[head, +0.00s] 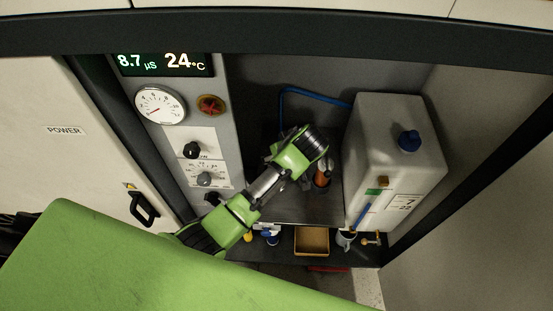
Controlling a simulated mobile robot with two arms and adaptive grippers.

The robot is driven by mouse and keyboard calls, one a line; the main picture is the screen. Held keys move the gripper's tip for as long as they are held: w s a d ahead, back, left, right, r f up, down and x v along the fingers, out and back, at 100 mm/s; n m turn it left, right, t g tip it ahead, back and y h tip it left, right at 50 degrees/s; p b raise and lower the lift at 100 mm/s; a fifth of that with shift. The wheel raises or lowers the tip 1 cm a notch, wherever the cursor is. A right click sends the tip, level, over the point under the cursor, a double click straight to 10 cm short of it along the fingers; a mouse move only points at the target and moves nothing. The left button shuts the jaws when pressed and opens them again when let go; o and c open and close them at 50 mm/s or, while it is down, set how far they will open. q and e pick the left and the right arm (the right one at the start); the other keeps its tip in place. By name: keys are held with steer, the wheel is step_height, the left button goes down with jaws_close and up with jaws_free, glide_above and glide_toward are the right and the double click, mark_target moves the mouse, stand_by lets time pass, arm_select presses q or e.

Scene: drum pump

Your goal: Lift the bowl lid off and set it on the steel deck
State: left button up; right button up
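My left arm reaches from the lower left into the cabinet. Its green wrist ends in a dark ribbed part (314,140) above the steel deck (295,211); the fingers are hidden, so I cannot see whether they are open or hold anything. An orange-brown part with a dark top (322,177) shows just below the wrist, partly covered by it. I cannot make out the bowl or its lid for certain; the arm hides much of that area. My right gripper is not in view.
A panel (185,120) with gauge and knobs is at left. A blue hose (312,95) runs behind. A yellow tray (312,241) sits on the lower shelf. Some deck in front is bare.

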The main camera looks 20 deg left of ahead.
arm_select(q)
steer(key=x, duration=0.3)
steer(key=shift+w+a+f, duration=0.15)
steer(key=shift+f, duration=0.1)
steer(key=shift+x, duration=1.15)
steer(key=x, duration=0.3)
steer(key=shift+d+f, duration=0.2)
steer(key=shift+d, duration=0.05)
steer(key=c, duration=0.8)
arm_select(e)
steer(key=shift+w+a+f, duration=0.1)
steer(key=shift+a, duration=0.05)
